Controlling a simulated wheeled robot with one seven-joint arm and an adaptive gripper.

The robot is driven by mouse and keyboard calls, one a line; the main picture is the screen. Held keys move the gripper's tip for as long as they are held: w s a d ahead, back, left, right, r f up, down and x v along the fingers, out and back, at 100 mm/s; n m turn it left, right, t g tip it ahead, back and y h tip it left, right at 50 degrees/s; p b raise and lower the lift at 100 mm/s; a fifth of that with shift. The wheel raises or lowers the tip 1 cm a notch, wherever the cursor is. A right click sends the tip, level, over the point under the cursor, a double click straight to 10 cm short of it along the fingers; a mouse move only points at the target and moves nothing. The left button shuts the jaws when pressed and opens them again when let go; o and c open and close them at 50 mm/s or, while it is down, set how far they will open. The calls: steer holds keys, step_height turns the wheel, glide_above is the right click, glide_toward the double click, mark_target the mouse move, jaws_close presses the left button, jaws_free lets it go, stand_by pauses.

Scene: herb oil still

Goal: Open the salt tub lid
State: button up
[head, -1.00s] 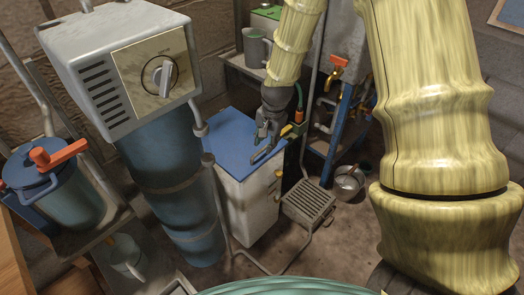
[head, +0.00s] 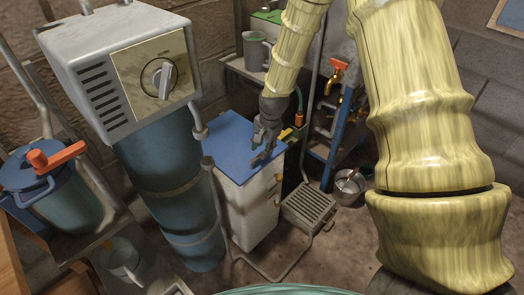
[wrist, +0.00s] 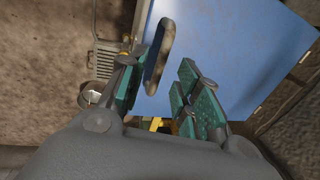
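The salt tub appears to be the white box (head: 250,212) with a flat blue lid (head: 226,137) in the middle of the head view. The lid lies flat and looks closed. In the wrist view the blue lid (wrist: 225,50) fills the upper right, with a dark bar handle (wrist: 158,57) near its edge. My gripper (head: 262,158) is over the lid's right front part. In the wrist view my gripper (wrist: 155,92) is open, and the handle appears just beyond and between its fingers. I cannot tell whether they touch it.
A blue cylinder (head: 172,190) under a grey dial box (head: 125,70) stands close left of the tub. A metal grate (head: 308,205) and a small pot (head: 350,185) are at its right. A blue stand with orange-handled taps (head: 338,64) is behind. Some bare floor shows in front.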

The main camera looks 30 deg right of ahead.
steer(key=shift+w+a+f, duration=0.1)
steer(key=shift+w+f, duration=0.05)
steer(key=shift+f, duration=0.45)
steer(key=shift+w+f, duration=0.1)
steer(key=shift+f, duration=0.5)
jaws_close()
